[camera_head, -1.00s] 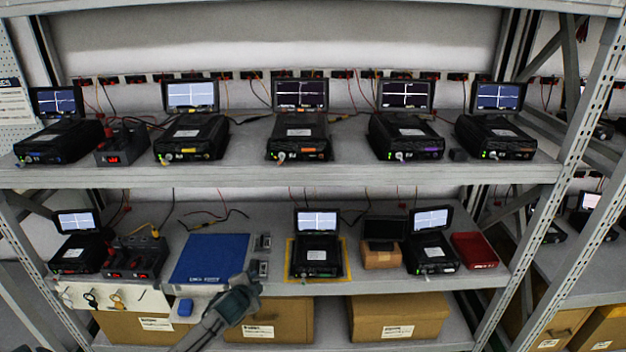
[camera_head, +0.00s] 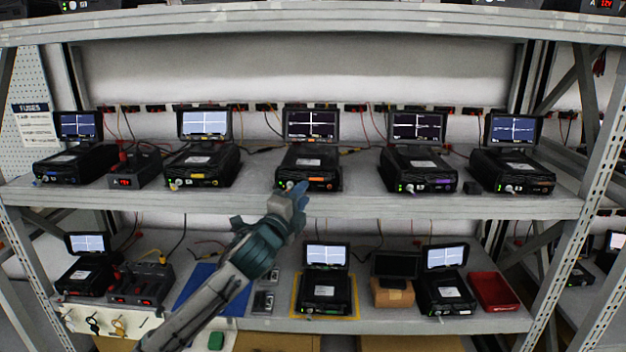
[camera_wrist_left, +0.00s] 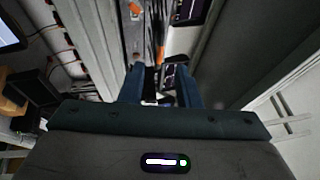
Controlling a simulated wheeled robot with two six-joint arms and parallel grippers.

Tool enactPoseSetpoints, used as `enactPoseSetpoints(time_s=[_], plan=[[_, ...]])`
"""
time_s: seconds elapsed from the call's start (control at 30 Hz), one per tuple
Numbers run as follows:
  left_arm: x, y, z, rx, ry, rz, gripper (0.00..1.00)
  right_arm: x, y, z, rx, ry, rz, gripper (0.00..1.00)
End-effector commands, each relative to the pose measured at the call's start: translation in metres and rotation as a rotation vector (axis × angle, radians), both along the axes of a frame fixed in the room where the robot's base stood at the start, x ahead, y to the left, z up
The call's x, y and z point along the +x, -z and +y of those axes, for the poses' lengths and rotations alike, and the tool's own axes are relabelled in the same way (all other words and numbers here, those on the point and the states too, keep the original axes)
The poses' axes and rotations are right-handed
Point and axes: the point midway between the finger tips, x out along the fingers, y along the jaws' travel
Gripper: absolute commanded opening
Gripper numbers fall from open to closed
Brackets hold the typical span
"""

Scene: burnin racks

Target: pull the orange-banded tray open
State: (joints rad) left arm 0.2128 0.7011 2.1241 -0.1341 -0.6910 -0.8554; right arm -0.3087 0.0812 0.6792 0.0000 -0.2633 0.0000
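The black unit with an orange band (camera_head: 322,183) sits in the middle of the upper shelf, its screen raised behind it. Its front looks closed. My left gripper (camera_head: 299,194) is at the shelf's front edge, just in front of this unit, overlapping its lower front in the head view. In the left wrist view the two blue fingers (camera_wrist_left: 161,85) stand apart, with dark parts and an orange spot (camera_wrist_left: 161,52) seen beyond and between them. Whether they touch the unit I cannot tell. My right gripper is not in view.
Similar black units stand either side, one with a yellow band (camera_head: 203,182) and one with a purple band (camera_head: 431,187). The lower shelf holds more units and a red bin (camera_head: 494,291).

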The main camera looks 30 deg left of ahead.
Motion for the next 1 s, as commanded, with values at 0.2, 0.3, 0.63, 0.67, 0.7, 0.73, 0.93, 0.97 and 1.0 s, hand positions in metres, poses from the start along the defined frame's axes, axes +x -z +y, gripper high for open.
enactPoseSetpoints(time_s=[0.2,0.3,0.63,0.67,0.7,0.73,0.93,0.97,1.0], plan=[[0.040,-0.010,0.005,-0.005,0.001,-0.002,0.30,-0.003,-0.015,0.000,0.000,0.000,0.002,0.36],[0.052,-0.011,0.008,-0.004,0.001,-0.002,0.30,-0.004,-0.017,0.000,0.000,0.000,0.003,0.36],[0.063,-0.010,0.009,0.000,0.001,0.000,0.30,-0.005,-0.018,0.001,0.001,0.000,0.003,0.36],[0.063,-0.010,0.009,0.000,0.001,0.000,0.30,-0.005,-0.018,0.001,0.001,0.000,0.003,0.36],[0.063,-0.010,0.009,0.000,0.001,0.000,0.30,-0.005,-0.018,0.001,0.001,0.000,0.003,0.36],[0.063,-0.010,0.009,0.000,0.001,0.000,0.30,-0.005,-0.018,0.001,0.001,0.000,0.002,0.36],[0.062,-0.010,0.009,0.000,0.001,0.000,0.00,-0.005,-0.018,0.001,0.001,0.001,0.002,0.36],[0.062,-0.010,0.009,-0.001,0.001,0.000,0.00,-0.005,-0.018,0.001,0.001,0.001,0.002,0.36],[0.062,-0.010,0.009,0.000,0.001,0.000,0.00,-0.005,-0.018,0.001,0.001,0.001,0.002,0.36]])
